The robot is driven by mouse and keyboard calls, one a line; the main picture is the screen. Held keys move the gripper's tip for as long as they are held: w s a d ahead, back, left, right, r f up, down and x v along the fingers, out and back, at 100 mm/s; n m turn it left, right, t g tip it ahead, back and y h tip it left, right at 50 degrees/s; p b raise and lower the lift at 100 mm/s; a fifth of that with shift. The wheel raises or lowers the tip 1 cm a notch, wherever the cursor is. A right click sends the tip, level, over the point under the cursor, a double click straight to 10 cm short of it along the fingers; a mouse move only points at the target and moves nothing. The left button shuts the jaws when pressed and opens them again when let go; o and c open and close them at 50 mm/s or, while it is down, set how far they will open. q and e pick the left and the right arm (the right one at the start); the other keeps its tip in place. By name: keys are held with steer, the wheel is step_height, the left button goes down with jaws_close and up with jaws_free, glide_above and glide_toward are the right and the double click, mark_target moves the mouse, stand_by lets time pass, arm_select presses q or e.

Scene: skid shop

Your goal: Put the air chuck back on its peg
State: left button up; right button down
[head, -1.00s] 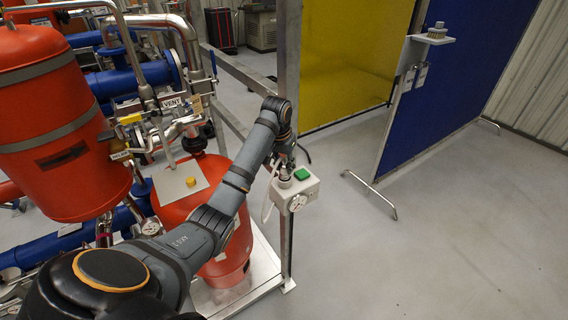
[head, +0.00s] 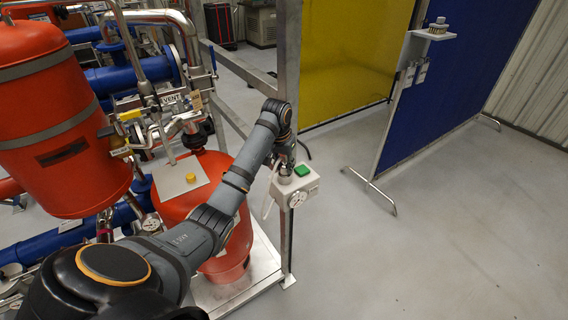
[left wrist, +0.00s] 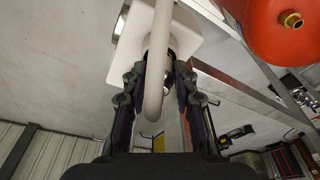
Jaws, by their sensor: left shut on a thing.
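My left gripper (head: 284,164) is at the steel post, just above a light box (head: 305,184) with a green button and a round gauge. In the left wrist view its fingers (left wrist: 160,78) are closed in on a thing behind a pale hose. That thing seems to be the air chuck, but the hose (left wrist: 158,60) and the fingers hide most of it. The hose loops down beside the box in the head view. I cannot make out the peg clearly. My right gripper is not in view.
The steel post (head: 288,60) stands right beside my left gripper. A red tank (head: 215,262) and a hanging red vessel (head: 60,120) with pipes fill the left. A blue screen (head: 440,95) with a small shelf (head: 429,37) stands right. The floor between is clear.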

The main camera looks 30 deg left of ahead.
arm_select(q)
steer(key=shift+f, duration=0.1)
steer(key=o, duration=1.3)
steer(key=shift+o, duration=0.2)
